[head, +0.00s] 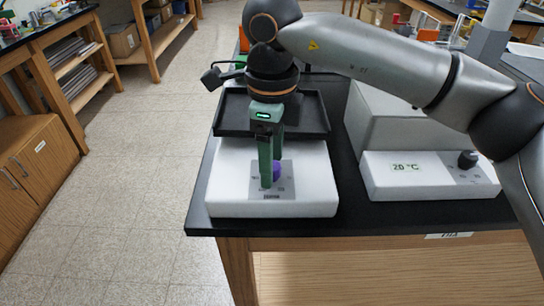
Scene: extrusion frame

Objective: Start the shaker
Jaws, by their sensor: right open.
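The shaker (225,190) is a white box with a black tray on top, standing at the left end of the black bench top. A grey panel on its front top face carries a purple knob (277,171) with small markings around it. My right gripper (270,176) points down over this panel with its green fingers open. The fingers are at the knob and partly hide it; I cannot tell whether they touch it. The shaker's black tray (228,115) lies behind the fingers and looks empty. My left gripper is not in view.
A white instrument (425,180) with a black knob and a display reading about 20 °C stands to the right on the bench. The bench's front edge (380,240) is close. Wooden cabinets and shelves (65,80) stand at the left across open floor.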

